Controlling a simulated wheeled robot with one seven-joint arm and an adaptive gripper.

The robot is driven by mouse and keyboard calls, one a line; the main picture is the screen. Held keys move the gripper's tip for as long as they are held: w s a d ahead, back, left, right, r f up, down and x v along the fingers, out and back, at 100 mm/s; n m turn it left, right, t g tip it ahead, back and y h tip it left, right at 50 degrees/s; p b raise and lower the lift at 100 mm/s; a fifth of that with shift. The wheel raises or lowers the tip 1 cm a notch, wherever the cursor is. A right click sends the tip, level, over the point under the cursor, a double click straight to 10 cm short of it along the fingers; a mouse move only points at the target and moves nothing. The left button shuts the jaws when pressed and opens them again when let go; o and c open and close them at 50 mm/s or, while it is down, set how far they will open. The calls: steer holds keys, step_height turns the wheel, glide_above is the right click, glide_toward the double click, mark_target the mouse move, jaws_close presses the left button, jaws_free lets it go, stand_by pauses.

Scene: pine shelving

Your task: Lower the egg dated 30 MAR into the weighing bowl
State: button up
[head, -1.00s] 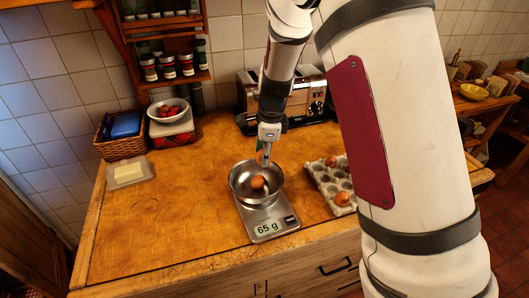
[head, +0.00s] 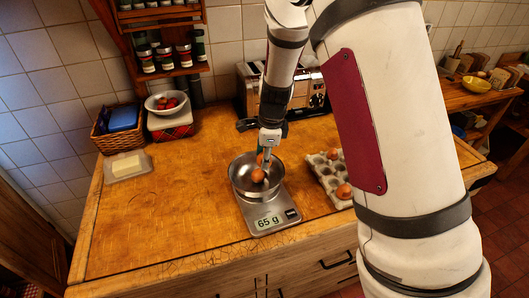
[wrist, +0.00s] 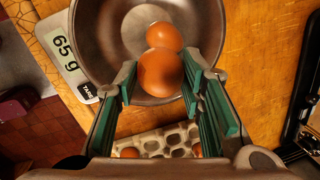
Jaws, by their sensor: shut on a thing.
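My gripper (wrist: 159,78) is shut on a brown egg (wrist: 160,73), at the carton side of the steel weighing bowl (wrist: 97,50). In the head view the gripper (head: 265,160) reaches down at the back of the bowl (head: 240,186), with the held egg (head: 260,159) partly hidden. Another brown egg (wrist: 166,37) lies inside the bowl and also shows in the head view (head: 258,175). The bowl sits on a scale (head: 284,219) reading 65 g. No date is legible on either egg. I cannot tell whether the held egg touches the bowl or the other egg.
A grey egg carton (head: 327,176) with a few brown eggs stands right of the scale. A toaster (head: 250,85) is behind. A butter dish (head: 128,167), a basket (head: 118,137) and a fruit bowl (head: 166,102) are at left. The counter's left-middle is clear.

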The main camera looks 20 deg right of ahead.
steer(key=shift+f+b, duration=0.4)
steer(key=shift+f, duration=0.95)
steer(key=shift+f, duration=0.75)
stand_by(0.3)
steer(key=o, duration=0.8)
steer(key=shift+r, duration=0.1)
